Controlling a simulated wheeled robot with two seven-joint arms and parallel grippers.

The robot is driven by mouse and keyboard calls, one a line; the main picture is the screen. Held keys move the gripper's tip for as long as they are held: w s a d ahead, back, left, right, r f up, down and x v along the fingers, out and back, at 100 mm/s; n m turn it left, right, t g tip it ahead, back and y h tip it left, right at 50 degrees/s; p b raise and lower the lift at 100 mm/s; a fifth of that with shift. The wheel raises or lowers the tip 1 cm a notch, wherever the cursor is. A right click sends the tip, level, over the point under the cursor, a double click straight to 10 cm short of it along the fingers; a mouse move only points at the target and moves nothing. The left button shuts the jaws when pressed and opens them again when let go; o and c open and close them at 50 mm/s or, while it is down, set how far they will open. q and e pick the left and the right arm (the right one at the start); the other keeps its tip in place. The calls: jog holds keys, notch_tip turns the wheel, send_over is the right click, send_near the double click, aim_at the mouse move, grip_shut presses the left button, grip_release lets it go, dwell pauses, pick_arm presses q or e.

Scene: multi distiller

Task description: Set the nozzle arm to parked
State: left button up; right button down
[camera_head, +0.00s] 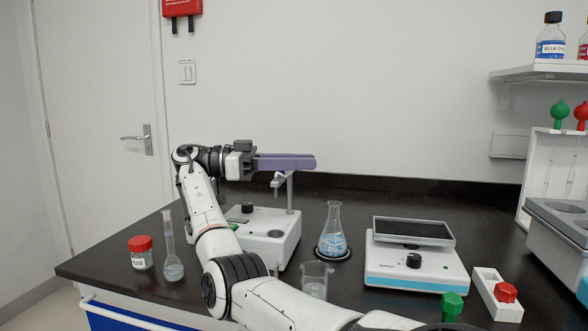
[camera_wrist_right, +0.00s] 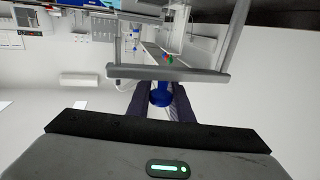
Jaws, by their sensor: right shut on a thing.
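The white distiller unit (camera_head: 268,238) stands on the dark bench at centre left. A thin upright post rises from it and carries the grey nozzle arm (camera_head: 281,179) at its top. My right gripper (camera_head: 310,162) lies level over the nozzle arm, with its long purple fingers pointing right. In the right wrist view the fingers are on either side of a blue knob-like part (camera_wrist_right: 160,96), and the gripper is shut on it. The fingers hide this part in the head view, so its join to the nozzle arm cannot be seen. My left gripper is not in view.
A conical flask (camera_head: 333,238) with blue liquid, a beaker (camera_head: 315,283) and a balance (camera_head: 415,265) stand right of the distiller. My right arm crosses in front of the distiller.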

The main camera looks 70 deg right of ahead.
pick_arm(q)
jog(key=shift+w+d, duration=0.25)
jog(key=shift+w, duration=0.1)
pick_arm(e)
jog(key=shift+w+r, duration=0.1)
jog(key=shift+r, duration=0.05)
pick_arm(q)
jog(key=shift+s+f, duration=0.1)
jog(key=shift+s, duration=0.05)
pick_arm(e)
jog(key=c, duration=1.6)
grip_release()
pick_arm(q)
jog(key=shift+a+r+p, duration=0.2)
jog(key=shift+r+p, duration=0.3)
jog(key=shift+p, duration=0.75)
pick_arm(e)
notch_tip(320, 180, up, 10)
jog(key=shift+f, duration=0.1)
